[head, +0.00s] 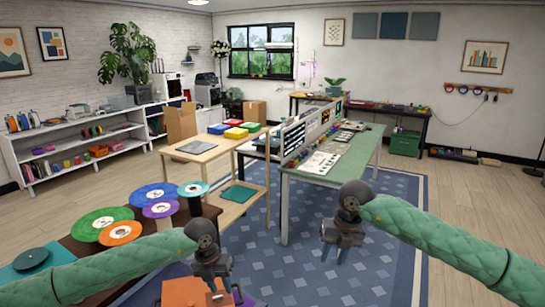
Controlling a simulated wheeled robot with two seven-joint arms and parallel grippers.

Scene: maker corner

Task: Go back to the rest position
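My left gripper (222,288) hangs fingers down at the bottom middle, in front of an orange box (180,292). Its fingers look apart, with nothing seen between them. My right gripper (335,256) hangs fingers down over the blue patterned rug (385,262). Its fingers are also apart and empty. Both arms have green quilted sleeves and reach in from the sides.
A brown table (85,248) with several coloured spools is at the left, close to my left arm. A green-topped worktable (345,168) with an upright panel stands ahead. A wooden table (205,155) with coloured boxes is beside it. Floor right of the rug is clear.

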